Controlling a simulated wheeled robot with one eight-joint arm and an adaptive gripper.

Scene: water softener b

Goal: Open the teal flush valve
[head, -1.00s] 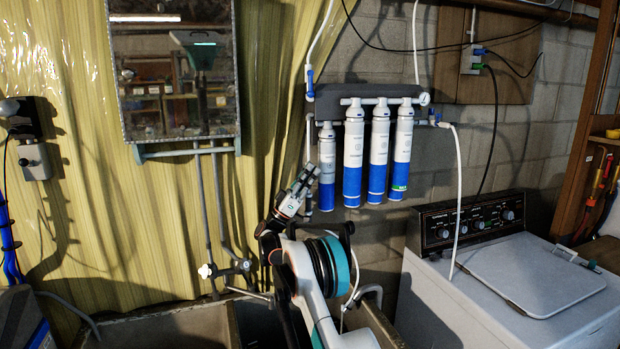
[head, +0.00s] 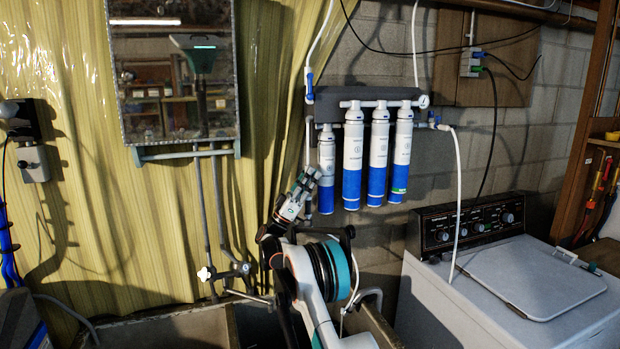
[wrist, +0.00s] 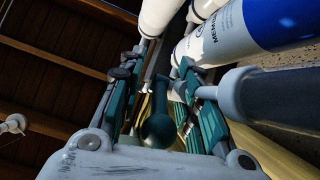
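My gripper (wrist: 160,66) is open in the wrist view, with one teal-padded finger on each side. A dark teal handle with a rounded end (wrist: 158,128), which looks like the flush valve, lies between the fingers. A gap shows on both sides of it, and I cannot tell whether either finger touches it. In the head view my gripper (head: 307,182) is beside the lower part of the leftmost filter cartridge (head: 327,160). I cannot make out the teal valve in the head view; my gripper and arm cover that area.
Several white and blue filter cartridges (head: 353,155) hang from a grey bracket (head: 375,93). A cartridge (wrist: 225,40) is close to my right finger in the wrist view. A washing machine (head: 500,280) stands at right, and a sink basin (head: 175,330) is below.

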